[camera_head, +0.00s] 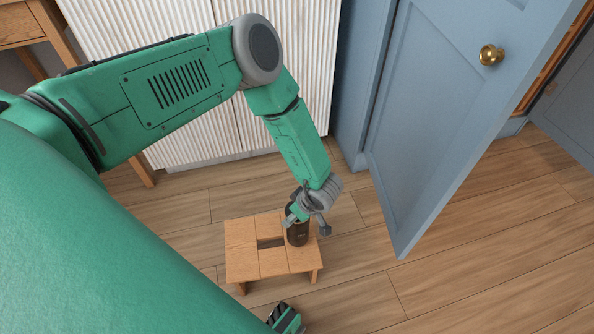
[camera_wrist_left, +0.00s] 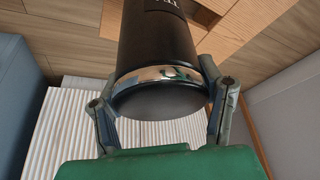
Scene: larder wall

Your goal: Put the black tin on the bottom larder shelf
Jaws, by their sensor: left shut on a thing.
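The black tin (camera_head: 297,233) stands on a small wooden stool (camera_head: 242,262), towards the stool's right side. My left gripper (camera_head: 307,213) reaches down to it from above and is shut on it. In the left wrist view the black tin (camera_wrist_left: 158,50) fills the upper middle, with a shiny metal band near its end and pale lettering on its side. The fingers of my left gripper (camera_wrist_left: 165,100) lie on both sides of it. The larder shelves are not clearly visible.
A blue door (camera_head: 430,110) with a brass knob (camera_head: 491,54) stands open to the right of the stool. A white ribbed cabinet (camera_head: 190,140) stands behind my left arm. Wooden floor (camera_head: 350,295) is clear around the stool.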

